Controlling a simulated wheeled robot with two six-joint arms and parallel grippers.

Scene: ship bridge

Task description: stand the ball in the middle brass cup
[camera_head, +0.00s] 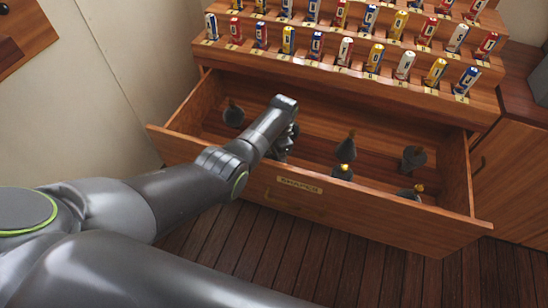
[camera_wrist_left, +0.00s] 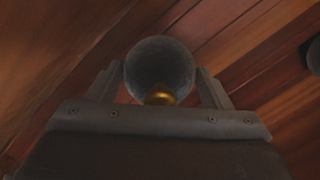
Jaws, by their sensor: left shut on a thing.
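My left gripper (camera_head: 285,148) reaches down into the open drawer, left of its middle. In the left wrist view its fingers (camera_wrist_left: 160,88) are shut on a dark grey round ball (camera_wrist_left: 160,62). A small brass-coloured part (camera_wrist_left: 160,96) shows at the ball's near side. In the head view my gripper mostly hides the ball. Right of my gripper in the drawer is a dark piece (camera_head: 346,151) with a brownish tip, and just below it a brass-coloured spot (camera_head: 342,168). I cannot tell which of these is the middle brass cup. My right gripper is not in view.
The wooden drawer (camera_head: 315,213) has a label plate on its front. Other dark pieces stand in it: one at the left (camera_head: 233,116), one at the right (camera_head: 413,157), and one near the front wall (camera_head: 408,194). Tiered racks of coloured cartridges (camera_head: 320,47) rise behind.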

